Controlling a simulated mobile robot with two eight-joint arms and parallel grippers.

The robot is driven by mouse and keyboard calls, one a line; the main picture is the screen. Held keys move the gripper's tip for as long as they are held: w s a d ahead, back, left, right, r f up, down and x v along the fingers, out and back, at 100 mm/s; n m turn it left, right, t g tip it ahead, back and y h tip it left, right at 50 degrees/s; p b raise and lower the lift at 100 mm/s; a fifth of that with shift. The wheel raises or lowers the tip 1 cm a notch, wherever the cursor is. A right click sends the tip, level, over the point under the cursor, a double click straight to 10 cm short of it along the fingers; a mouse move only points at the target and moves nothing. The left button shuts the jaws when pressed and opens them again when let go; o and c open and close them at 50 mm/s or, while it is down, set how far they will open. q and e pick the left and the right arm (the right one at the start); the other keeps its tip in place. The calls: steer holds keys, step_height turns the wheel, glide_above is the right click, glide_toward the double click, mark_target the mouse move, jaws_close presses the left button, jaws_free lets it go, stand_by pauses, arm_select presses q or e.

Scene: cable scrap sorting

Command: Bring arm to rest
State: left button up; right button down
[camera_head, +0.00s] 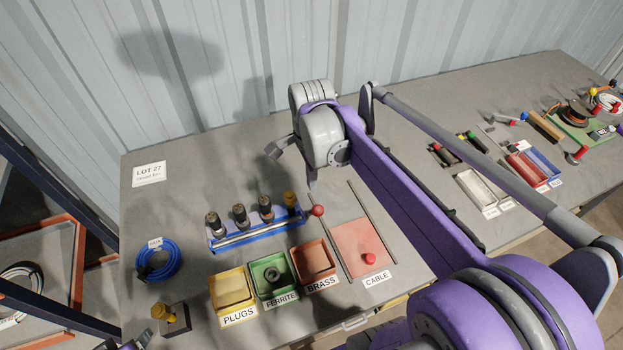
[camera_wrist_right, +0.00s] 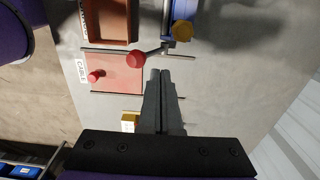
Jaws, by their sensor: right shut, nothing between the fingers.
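My right arm (camera_head: 420,190) is purple and grey and reaches from the lower right over the workbench. My right gripper (camera_head: 312,184) hangs below its grey wrist, partly hard to make out. In the right wrist view the fingers (camera_wrist_right: 161,74) are together with nothing between them. Their tips appear beside a lever's red ball (camera_wrist_right: 135,60), which also shows in the head view (camera_head: 317,210); I cannot tell the gap in height. A dark and purple part at the bottom left edge may be my left gripper (camera_head: 130,345), mostly cut off.
On the bench are the PLUGS bin (camera_head: 231,290), FERRITE bin (camera_head: 262,268), BRASS bin (camera_head: 315,258) and red CABLE plate (camera_head: 352,240). A blue rack (camera_head: 219,243) holds several connectors. A blue cable coil (camera_head: 157,262) lies left. Trays (camera_head: 478,188) and tools fill the right bench.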

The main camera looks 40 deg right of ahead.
steer(key=shift+s, duration=0.15)
steer(key=s+a+f+n+t, duration=0.2)
steer(key=a+n, duration=0.4)
steer(key=n, duration=0.4)
steer(key=s+a+f+n+t, duration=0.3)
steer(key=a+n, duration=0.4)
steer(key=n, duration=0.4)
steer(key=shift+s+f+n+t, duration=0.3)
steer(key=shift+s+f+t, duration=0.05)
steer(key=shift+f+t, duration=0.15)
